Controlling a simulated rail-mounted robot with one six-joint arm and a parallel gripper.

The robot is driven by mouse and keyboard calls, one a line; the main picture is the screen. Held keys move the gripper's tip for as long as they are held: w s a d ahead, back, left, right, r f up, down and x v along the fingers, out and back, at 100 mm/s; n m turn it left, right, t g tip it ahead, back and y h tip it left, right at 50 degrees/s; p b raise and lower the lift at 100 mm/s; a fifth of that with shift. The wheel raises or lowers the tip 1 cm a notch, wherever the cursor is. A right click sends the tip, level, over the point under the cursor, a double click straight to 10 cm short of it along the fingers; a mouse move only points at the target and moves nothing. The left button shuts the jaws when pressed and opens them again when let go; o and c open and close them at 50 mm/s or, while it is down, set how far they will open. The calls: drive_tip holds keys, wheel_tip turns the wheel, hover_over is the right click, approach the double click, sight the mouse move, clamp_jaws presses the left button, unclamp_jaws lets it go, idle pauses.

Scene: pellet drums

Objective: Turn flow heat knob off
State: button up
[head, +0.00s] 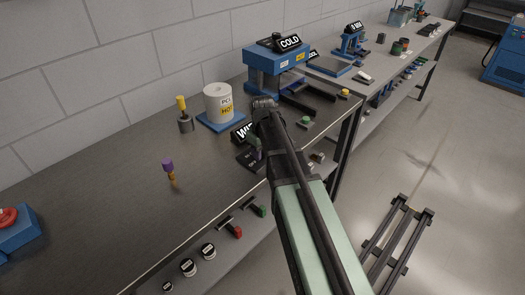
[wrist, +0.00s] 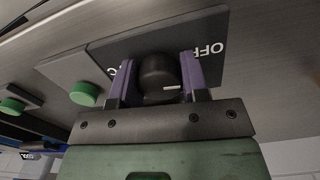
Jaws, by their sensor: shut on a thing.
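A black round knob (wrist: 158,68) stands on a dark plate (wrist: 125,48) in the wrist view. The plate carries the white word OFF to the right of the knob and a partly hidden letter to its left. A short white mark shows on the near side of the knob. My gripper (wrist: 158,85) has its two purple-padded fingers on either side of the knob and is shut on it. In the head view my arm reaches to the bench's front edge, and I cannot make out the knob behind it.
Green buttons (wrist: 83,94) sit left of the knob in the wrist view. In the head view, a blue press (head: 262,75) with a COLD sign, a white drum (head: 217,104) and a purple-topped tool (head: 168,167) stand on the bench. The bench's left part is mostly clear.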

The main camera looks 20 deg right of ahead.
drive_tip(key=shift+n, duration=0.5)
drive_tip(key=o, duration=0.9)
wheel_tip(320, 180, up, 11)
drive_tip(key=p, duration=1)
drive_tip(key=shift+f+p, duration=0.15)
drive_tip(key=shift+p, duration=0.25)
